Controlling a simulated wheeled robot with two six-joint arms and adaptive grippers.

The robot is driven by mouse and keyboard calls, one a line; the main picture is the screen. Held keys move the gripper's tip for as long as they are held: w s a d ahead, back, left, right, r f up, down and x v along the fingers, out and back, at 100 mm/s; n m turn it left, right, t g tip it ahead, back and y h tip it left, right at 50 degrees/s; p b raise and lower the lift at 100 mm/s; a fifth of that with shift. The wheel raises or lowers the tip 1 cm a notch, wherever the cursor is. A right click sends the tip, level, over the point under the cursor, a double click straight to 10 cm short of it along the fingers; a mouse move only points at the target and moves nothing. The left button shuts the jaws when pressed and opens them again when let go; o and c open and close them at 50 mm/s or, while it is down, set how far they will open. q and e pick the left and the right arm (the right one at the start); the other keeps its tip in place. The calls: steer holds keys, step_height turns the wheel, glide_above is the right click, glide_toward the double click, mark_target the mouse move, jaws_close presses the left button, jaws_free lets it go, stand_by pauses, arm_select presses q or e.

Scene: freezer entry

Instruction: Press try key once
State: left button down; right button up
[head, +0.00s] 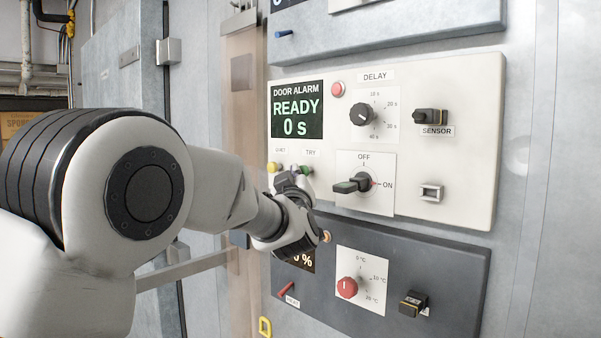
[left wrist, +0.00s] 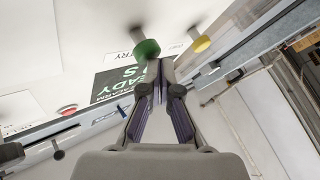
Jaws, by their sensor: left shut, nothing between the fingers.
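The try key is a round green button (head: 306,170) under the TRY label on the cream door alarm panel (head: 450,90); it shows in the left wrist view (left wrist: 146,48) on a short stem. My left gripper (head: 290,180) is shut and empty, and partly hides the key's surroundings in the head view. In the left wrist view its fingertips (left wrist: 161,68) lie right by the green cap's edge; I cannot tell whether they touch it. The alarm display (head: 298,112) reads READY 0 s. My right gripper is not in view.
A yellow button (head: 273,167) sits just left of the try key. The OFF/ON switch (head: 352,185), delay knob (head: 361,114) and red lamp or button (head: 337,89) are close by. A dark lower panel (head: 450,270) has a red knob (head: 347,287).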

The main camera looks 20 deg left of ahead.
arm_select(q)
steer(key=shift+w+d, duration=0.1)
steer(key=shift+w, duration=0.15)
stand_by(0.6)
steer(key=shift+s+a+b, duration=0.3)
steer(key=shift+s+b, duration=0.3)
steer(key=shift+s, duration=0.25)
steer(key=shift+f, duration=0.1)
steer(key=s+b, duration=0.1)
steer(key=s+a+b, duration=0.1)
steer(key=s, duration=0.1)
steer(key=s+b, duration=0.1)
steer(key=shift+s+a, duration=0.3)
steer(key=shift+s, duration=0.05)
